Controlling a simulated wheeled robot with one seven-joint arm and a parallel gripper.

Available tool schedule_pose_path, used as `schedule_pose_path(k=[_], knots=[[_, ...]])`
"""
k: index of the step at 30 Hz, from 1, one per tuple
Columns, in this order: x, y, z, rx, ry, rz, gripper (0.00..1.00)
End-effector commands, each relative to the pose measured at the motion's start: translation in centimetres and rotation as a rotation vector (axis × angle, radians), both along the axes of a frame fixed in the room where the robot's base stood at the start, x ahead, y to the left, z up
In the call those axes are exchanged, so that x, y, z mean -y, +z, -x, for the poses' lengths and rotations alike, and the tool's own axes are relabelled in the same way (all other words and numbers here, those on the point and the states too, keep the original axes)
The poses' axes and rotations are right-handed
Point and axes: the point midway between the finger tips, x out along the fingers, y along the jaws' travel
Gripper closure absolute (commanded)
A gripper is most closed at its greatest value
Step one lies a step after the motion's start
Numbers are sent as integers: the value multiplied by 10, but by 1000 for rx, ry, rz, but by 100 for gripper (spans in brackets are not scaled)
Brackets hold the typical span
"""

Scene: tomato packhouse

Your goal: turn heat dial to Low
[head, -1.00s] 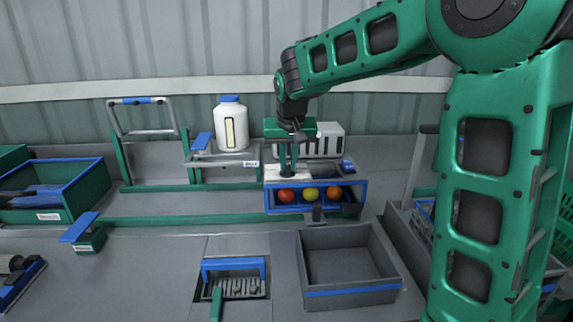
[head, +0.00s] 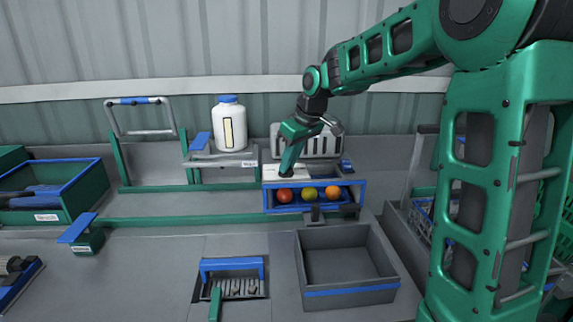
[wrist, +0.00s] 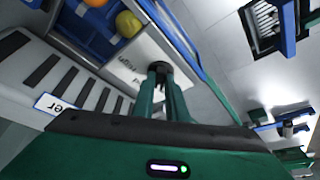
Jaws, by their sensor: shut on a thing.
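The heat dial is a small dark knob (head: 285,176) on a white panel (head: 272,172) on top of the blue-framed rack. My gripper (head: 286,170) is shut on the dial, with its body leaning up and to the right. In the wrist view the two green fingers close around the dark dial (wrist: 160,68), hiding much of it. Small print lies on the white panel beside the dial in that view, and I cannot read the setting for certain.
Below the panel, the blue rack (head: 267,200) holds red, yellow and orange fruit. A white slotted unit (head: 318,141) stands behind it, and a white jar (head: 229,130) stands to the left. An empty grey bin (head: 350,290) is in front.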

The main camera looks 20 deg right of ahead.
Motion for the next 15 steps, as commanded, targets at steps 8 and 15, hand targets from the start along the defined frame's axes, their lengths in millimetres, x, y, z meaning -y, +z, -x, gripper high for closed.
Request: schedule_pose_path(k=[8,15], knots=[[4,1,-2,2,192,1,100],[5,1,-3,3,289,1,100]])
